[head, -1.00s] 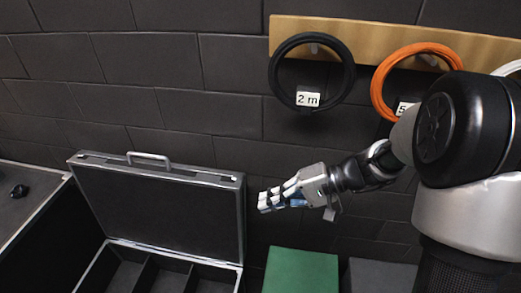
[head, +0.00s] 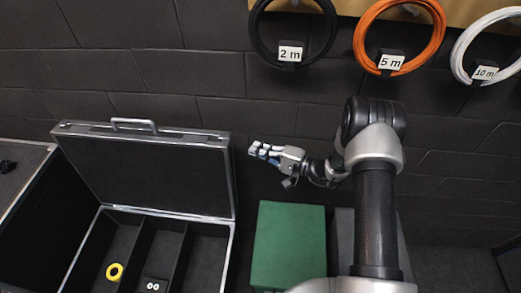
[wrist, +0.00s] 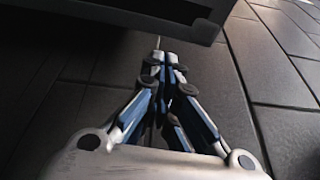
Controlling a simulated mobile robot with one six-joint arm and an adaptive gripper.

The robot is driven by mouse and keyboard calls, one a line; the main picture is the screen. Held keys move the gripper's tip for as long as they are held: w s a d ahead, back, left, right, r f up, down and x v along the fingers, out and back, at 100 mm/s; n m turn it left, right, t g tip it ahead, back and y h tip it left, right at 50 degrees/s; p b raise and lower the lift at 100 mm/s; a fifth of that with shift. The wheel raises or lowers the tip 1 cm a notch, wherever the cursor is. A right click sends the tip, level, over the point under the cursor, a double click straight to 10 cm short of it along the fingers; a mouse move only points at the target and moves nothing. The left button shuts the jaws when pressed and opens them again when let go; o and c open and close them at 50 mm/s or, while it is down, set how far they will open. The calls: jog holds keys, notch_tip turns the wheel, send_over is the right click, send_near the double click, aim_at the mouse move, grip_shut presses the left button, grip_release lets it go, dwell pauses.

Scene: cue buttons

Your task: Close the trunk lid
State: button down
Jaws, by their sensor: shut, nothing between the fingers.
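The trunk is a black case with silver edges; its lid (head: 150,172) stands open, leaning back toward the wall, with a handle (head: 134,125) on its top edge. The open trunk base (head: 97,248) below it has dividers. My gripper (head: 252,149) is shut and empty, just right of the lid's upper right edge, with a small gap in the head view. In the wrist view my gripper (wrist: 162,58) has its fingertips together below a dark edged panel (wrist: 150,14), probably the lid.
A yellow ring (head: 114,272) and a small dark piece with two white circles (head: 153,286) lie in the trunk's compartments. A green box (head: 289,245) stands right of the trunk. Black (head: 329,48), orange (head: 438,45) and white (head: 457,60) cable coils hang on the wall.

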jog(key=x, duration=0.6)
jog(key=shift+w+a+b, duration=0.1)
jog(key=shift+a+b, duration=0.15)
jog(key=shift+b, duration=0.15)
